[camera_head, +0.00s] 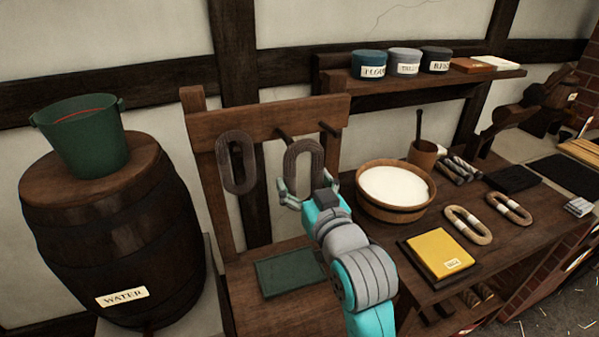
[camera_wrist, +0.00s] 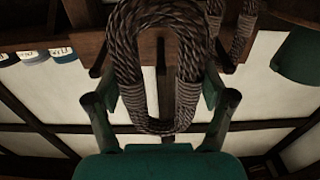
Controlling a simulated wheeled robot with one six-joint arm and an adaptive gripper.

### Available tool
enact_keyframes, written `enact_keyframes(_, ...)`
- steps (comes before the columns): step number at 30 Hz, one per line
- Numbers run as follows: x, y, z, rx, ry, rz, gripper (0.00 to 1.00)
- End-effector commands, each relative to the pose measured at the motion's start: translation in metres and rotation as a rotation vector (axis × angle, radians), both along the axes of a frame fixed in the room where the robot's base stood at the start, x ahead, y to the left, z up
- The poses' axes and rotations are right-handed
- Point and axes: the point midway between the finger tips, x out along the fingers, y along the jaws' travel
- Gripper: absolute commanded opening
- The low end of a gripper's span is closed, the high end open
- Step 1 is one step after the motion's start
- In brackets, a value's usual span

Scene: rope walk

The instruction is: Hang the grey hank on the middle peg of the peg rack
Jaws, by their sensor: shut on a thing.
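The grey hank (camera_head: 290,168), an upright twisted-rope loop, is held in my gripper (camera_head: 304,188) in front of the peg rack (camera_head: 268,114). In the wrist view the hank (camera_wrist: 127,70) stands between the two fingers of my gripper (camera_wrist: 161,92). In the head view its top is close to the middle peg (camera_head: 283,133); I cannot tell whether the peg passes through the loop. The right peg (camera_head: 329,129) is bare. A darker hank (camera_head: 228,165) hangs at the left peg, and its loop also shows in the wrist view (camera_wrist: 241,38).
A green bucket (camera_head: 82,142) stands on the water barrel (camera_head: 110,235) at left. A wooden tub (camera_head: 361,202) of white material is close right of my gripper. A green mat (camera_head: 290,272) lies below. Several tins and a yellow book (camera_head: 440,254) are further right.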

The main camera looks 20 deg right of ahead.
Motion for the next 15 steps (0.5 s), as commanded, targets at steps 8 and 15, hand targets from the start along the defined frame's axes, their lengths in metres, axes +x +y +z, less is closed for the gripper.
enact_keyframes(8, 0.013, 0.0, -0.001, 0.0, 0.0, 0.0, 0.39)
enact_keyframes(15, 0.025, 0.0, -0.002, 0.0, 0.0, 0.0, 0.39)
